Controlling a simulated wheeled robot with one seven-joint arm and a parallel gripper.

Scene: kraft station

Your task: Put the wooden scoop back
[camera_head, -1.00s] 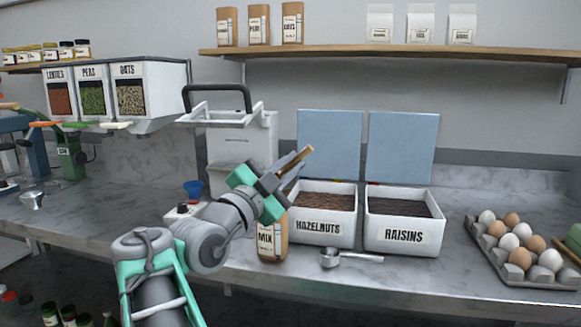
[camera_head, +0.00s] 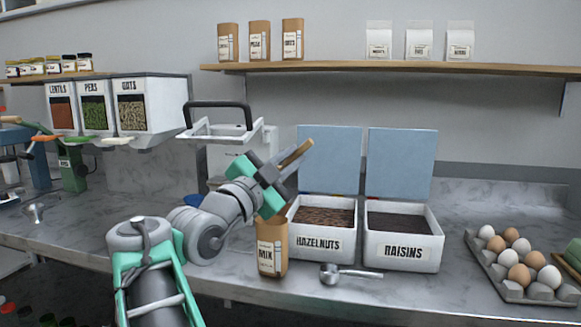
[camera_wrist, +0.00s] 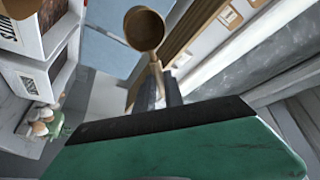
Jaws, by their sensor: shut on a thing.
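The wooden scoop (camera_head: 298,153) is held in my gripper (camera_head: 280,174), above the hazelnuts bin's left side in the head view. In the wrist view the scoop's round bowl (camera_wrist: 145,28) points away from the jaws, and the fingers (camera_wrist: 160,92) are shut on its handle. The scoop is tilted and clear of the bins. The hazelnuts bin (camera_head: 318,242) stands open with brown contents, its blue lid raised. A metal scoop (camera_head: 345,273) lies on the counter in front of the bins.
The raisins bin (camera_head: 402,252) stands open at the right. A brown MIX bag (camera_head: 271,258) stands below my gripper. An egg tray (camera_head: 510,290) sits at the right. A wooden shelf (camera_head: 400,68) with bags runs above. The counter between the raisins bin and egg tray is free.

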